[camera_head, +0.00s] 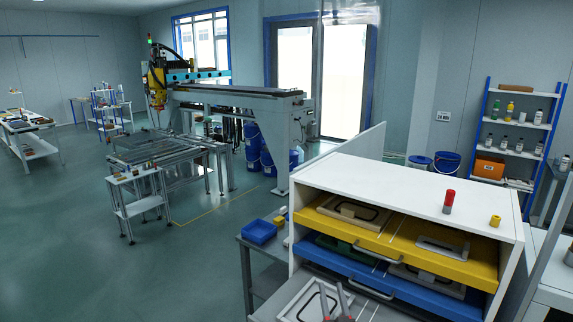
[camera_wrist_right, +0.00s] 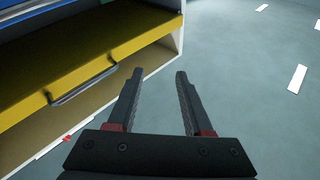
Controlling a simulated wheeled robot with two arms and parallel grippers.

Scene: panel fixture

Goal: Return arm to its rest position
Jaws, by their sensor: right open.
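My right gripper (camera_head: 332,288) shows at the bottom edge of the head view, in front of the drawer cabinet and over a pale panel (camera_head: 292,302) with a dark outline. In the right wrist view its two dark fingers (camera_wrist_right: 158,82) are apart with nothing between them. The cabinet's yellow drawer front (camera_wrist_right: 95,50) with a grey handle (camera_wrist_right: 82,87) lies beyond and left of the fingers, apart from them. The rest of my right arm is out of the head view. My left gripper is not in view.
The white cabinet (camera_head: 400,188) has yellow (camera_head: 455,268) and blue (camera_head: 335,262) drawers. A red-and-grey cylinder (camera_head: 449,202) and a yellow piece (camera_head: 495,221) stand on top. A blue bin (camera_head: 259,231) is on the side table. Open floor (camera_wrist_right: 245,75) lies right of the fingers.

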